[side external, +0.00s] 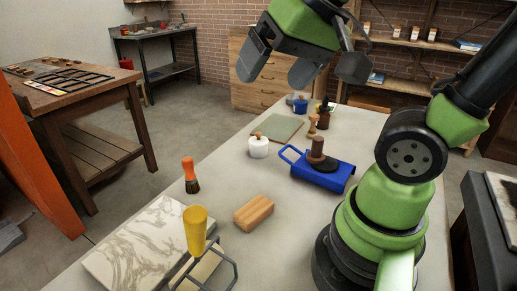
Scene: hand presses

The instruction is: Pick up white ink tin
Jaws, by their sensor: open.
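The white ink tin (258,148) is a small white cylinder with a brown knob on its lid. It stands upright on the pale worktable (222,182), left of the blue press frame, in the side external view. My gripper (301,70) is high above the far part of the table, up and to the right of the tin in the picture. Its jaws are open and nothing shows between them. The gripper is well apart from the tin, and nothing covers the tin.
A blue press frame (338,180) stands right of the tin, with a grey-green board (279,128) behind it. A blue tin (299,106) and a dark bottle (323,113) stand farther back.

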